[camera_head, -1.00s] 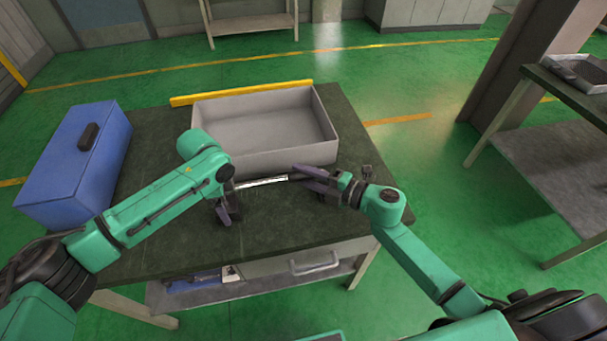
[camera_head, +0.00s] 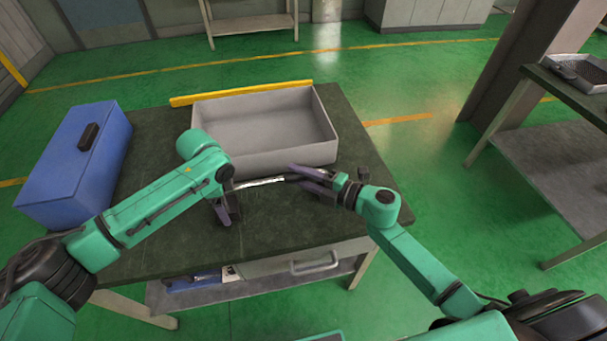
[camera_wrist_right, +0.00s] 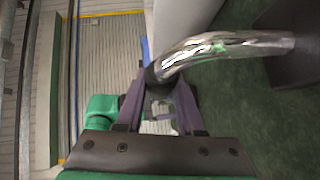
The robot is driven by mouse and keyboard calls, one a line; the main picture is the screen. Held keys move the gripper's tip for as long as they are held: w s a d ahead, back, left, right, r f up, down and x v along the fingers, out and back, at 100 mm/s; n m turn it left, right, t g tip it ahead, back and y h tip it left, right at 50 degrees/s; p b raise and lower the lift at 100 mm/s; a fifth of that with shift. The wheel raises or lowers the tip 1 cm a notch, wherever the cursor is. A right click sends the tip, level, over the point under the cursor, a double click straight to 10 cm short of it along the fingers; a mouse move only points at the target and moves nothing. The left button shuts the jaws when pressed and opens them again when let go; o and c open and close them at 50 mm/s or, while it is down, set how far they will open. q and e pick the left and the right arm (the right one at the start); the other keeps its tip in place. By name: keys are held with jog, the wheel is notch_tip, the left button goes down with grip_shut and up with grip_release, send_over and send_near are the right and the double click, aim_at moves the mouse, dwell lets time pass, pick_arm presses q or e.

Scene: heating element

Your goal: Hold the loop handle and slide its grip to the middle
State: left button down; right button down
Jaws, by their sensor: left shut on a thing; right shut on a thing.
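The loop handle shows as a shiny silver metal rod (camera_head: 262,182) over the table in front of the grey tray. A dark section (camera_head: 293,178) at its right end is probably the grip. My left gripper (camera_head: 230,200) is shut on the left end of the handle. My right gripper (camera_head: 300,178) is shut on the dark section from the right. In the right wrist view, the silver tube (camera_wrist_right: 220,46) curves down to a dark part (camera_wrist_right: 152,76) at the fingertips. The fingers and arms hide the rest of the handle.
The open grey tray (camera_head: 265,158) stands just behind the handle. A blue box (camera_head: 65,180) is at the table's left. A yellow bar (camera_head: 240,93) lies along the back edge. The dark tabletop (camera_head: 290,225) in front is clear.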

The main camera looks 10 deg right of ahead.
aim_at(281, 179)
pick_arm(q)
jog(key=shift+d, duration=0.1)
pick_arm(e)
jog(key=a, duration=0.5)
jog(key=shift+s, duration=0.15)
jog(key=c, duration=0.5)
grip_release()
jog(key=shift+d, duration=0.2)
jog(key=v, duration=1.1)
jog(key=shift+s+d, duration=0.25)
pick_arm(q)
grip_release()
